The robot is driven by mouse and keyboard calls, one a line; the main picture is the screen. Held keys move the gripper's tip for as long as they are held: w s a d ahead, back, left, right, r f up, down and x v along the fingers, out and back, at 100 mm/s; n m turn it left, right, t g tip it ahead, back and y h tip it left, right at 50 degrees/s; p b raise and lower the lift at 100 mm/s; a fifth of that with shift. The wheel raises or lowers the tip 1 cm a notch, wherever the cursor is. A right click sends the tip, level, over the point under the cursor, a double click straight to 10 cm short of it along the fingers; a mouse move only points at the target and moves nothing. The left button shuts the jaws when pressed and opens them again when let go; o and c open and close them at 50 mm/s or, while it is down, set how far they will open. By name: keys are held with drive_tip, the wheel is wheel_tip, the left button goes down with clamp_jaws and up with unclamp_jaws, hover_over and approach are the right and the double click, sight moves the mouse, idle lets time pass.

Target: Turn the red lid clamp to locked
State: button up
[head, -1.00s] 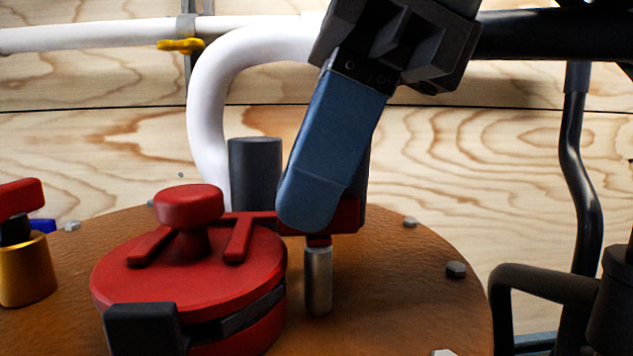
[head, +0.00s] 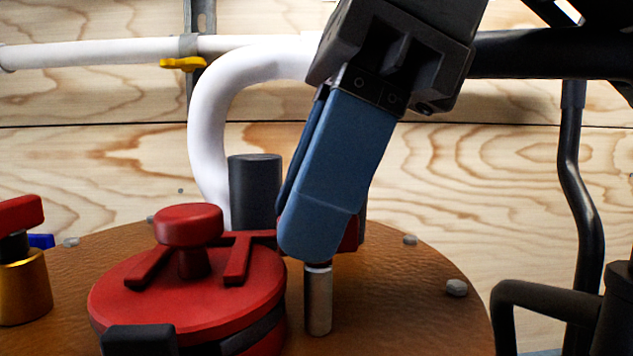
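The red lid (head: 185,285) with a round red knob (head: 188,224) sits on the brown round plate (head: 420,300). The red lid clamp (head: 245,250) runs from the lid rightward to behind my gripper's fingers. My gripper (head: 310,235) points down at the clamp's right end, above a metal post (head: 318,300). The near blue finger covers much of the clamp there, and a sliver of the far finger shows at its left. Whether the fingers grip the clamp is hidden, and the clamp's locked state cannot be told.
A dark cylinder (head: 256,190) stands behind the lid, near a white curved pipe (head: 207,130). A brass valve with a red handle (head: 22,285) is at the left edge. A dark bent pipe (head: 545,285) stands at the right. Wood panels close the back.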

drive_tip(key=v, duration=0.7)
drive_tip(key=shift+r, duration=0.4)
drive_tip(key=shift+d, duration=0.15)
